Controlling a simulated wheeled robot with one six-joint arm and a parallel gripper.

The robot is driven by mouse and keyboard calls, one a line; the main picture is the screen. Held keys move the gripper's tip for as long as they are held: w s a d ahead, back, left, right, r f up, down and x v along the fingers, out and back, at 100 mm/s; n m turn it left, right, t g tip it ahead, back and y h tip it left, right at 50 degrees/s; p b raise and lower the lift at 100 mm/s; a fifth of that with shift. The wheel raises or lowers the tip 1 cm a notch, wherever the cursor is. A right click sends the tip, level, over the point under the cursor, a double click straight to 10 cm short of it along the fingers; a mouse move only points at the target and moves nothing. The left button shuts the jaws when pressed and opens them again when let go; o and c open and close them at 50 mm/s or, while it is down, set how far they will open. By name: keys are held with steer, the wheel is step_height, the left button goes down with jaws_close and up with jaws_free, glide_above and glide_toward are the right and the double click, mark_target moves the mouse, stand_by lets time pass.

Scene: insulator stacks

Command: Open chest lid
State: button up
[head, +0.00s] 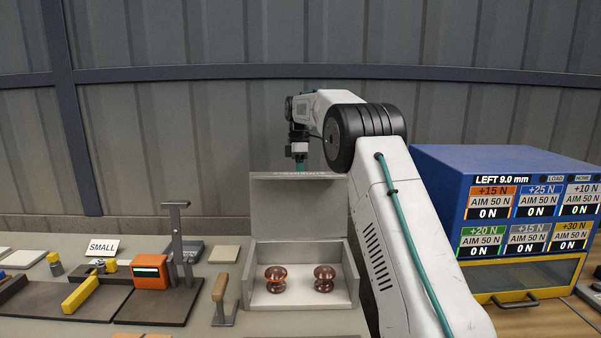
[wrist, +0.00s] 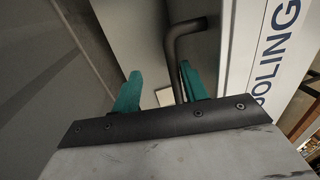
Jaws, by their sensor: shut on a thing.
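The grey chest (head: 251,291) stands open at the middle of the bench in the head view. Its lid (head: 298,208) stands about upright at the back. Two brown glossy insulators (head: 276,279) (head: 324,278) sit inside the chest. My gripper (head: 299,164) is at the top edge of the lid, its teal fingers partly hidden behind it. In the wrist view my gripper (wrist: 160,82) has a dark bent handle (wrist: 173,45) by its right finger, beside a white panel (wrist: 262,50) lettered "OLING". The grip on the handle itself is partly hidden.
A blue cabinet (head: 434,183) with force readouts stands at the right. A grey clamp stand (head: 177,235), an orange device (head: 150,272), a wooden-handled tool (head: 220,288) and a "SMALL" sign (head: 102,247) are at the left. A corrugated wall is behind.

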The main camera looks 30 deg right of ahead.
step_height(320, 180, up, 8)
steer(key=w, duration=0.1)
steer(key=shift+w+d+f, duration=0.15)
steer(key=shift+d+f, duration=0.05)
steer(key=shift+d, duration=0.2)
stand_by(0.4)
